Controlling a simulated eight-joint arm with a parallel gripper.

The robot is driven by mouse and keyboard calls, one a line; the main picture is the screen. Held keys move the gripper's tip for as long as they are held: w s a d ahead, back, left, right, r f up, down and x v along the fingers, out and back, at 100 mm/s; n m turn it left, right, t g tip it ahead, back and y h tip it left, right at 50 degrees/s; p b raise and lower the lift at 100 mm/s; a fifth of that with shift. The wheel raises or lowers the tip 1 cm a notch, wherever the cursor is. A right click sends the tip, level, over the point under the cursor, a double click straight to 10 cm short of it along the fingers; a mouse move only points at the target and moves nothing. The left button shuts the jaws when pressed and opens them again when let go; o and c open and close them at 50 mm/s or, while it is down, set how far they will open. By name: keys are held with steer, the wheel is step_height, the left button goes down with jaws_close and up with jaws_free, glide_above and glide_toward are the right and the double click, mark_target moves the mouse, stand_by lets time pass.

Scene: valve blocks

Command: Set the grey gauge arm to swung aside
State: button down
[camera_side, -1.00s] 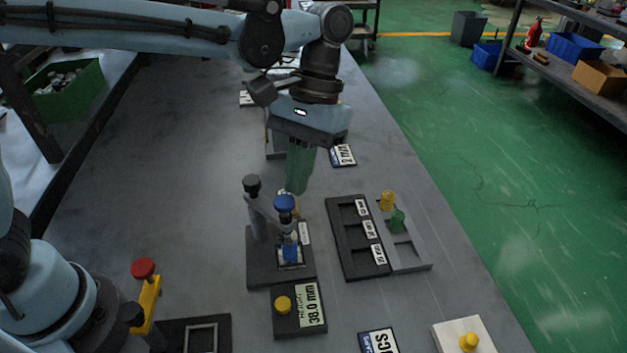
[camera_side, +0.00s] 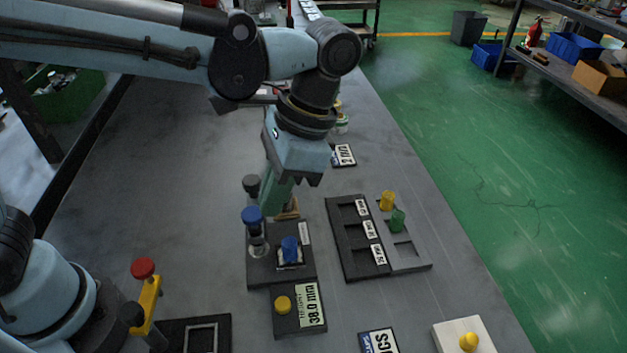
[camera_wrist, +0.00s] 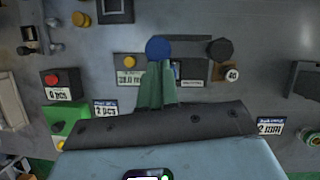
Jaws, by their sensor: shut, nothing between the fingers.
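The grey gauge arm (camera_side: 257,203) runs from a black-capped post (camera_side: 251,186) to a blue knob (camera_side: 252,215) above a dark base. The knob now stands left of the blue block (camera_side: 289,249), which sits uncovered in its seat. In the wrist view the blue knob (camera_wrist: 158,47) is left of the black cap (camera_wrist: 220,50). My gripper (camera_side: 274,209) has green fingers, shut and empty, pointing down just right of the blue knob. In the wrist view my fingertips (camera_wrist: 157,64) are right at the knob; I cannot tell whether they touch it.
A height readout (camera_side: 299,308) with a yellow button lies in front of the gauge base. To the right are a dark slotted tray (camera_side: 345,240) and a grey rack holding a yellow block (camera_side: 387,200) and a green block (camera_side: 397,220). The table left of the gauge is clear.

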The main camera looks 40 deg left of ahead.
steer(key=m, duration=0.1)
steer(key=s+a+m, duration=0.1)
steer(key=m, duration=0.1)
steer(key=s+m+t+y, duration=0.1)
steer(key=shift+s+a, duration=0.25)
steer(key=shift+s+a+m+t+y, duration=0.15)
steer(key=shift+s+a+m+t, duration=0.2)
steer(key=shift+m, duration=0.5)
steer(key=shift+s+a+m+t+y, duration=0.15)
steer(key=shift+s+a+m+t, duration=0.2)
steer(key=shift+m, duration=0.5)
steer(key=shift+w, duration=0.1)
steer(key=w+d+r, duration=0.3)
steer(key=d+r, duration=0.4)
steer(key=r, duration=0.2)
steer(key=n+t+h, duration=0.2)
steer(key=n+h, duration=0.1)
steer(key=n, duration=0.3)
glide_above(253, 185)
step_height(253, 185, down, 4)
steer(key=shift+r, duration=0.1)
steer(key=a+f+n+t, duration=0.3)
steer(key=a+n, duration=0.1)
steer(key=a, duration=0.2)
steer(key=a+f+n+t+h, duration=0.1)
steer(key=a+f+n+t, duration=0.2)
steer(key=a, duration=0.3)
steer(key=shift+s+n, duration=0.15)
steer(key=shift+n, duration=0.55)
